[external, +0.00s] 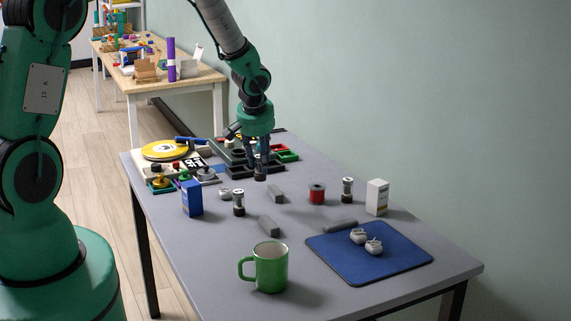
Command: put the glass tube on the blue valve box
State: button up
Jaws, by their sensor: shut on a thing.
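My gripper (261,160) is above the back middle of the grey table, pointing down and shut on a small dark-ended thing (260,177). It looks like a glass tube, but the fingers hide most of it. Two similar dark-capped glass tubes stand upright on the table, one (238,203) at the left and one (347,190) at the right. The blue valve box (191,199) stands upright at the left, in front and to the left of my gripper. Nothing is seen on its top.
A green mug (270,268) stands at the front. A blue mat (345,263) with white shoe-like items lies at the right. Grey blocks (268,226), a red spool (317,194) and a white box (377,198) stand around. Dark trays (233,168) crowd the back.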

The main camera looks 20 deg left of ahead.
jog(key=s+a+r, duration=0.3)
jog(key=s+a, duration=0.5)
jog(key=s, duration=0.5)
jog(key=s+a+r, duration=0.3)
jog(key=s+a, duration=0.5)
jog(key=s, duration=0.5)
jog(key=shift+s+a+n+g, duration=0.15)
jog(key=shift+n+g, duration=0.15)
jog(key=shift+n, duration=0.1)
jog(key=p, duration=0.1)
send_over(191, 184)
jog(key=shift+f, duration=0.8)
jog(key=shift+f, duration=0.1)
jog(key=shift+f+b, duration=0.5)
jog(key=shift+f, duration=1.15)
jog(key=shift+f, duration=0.2)
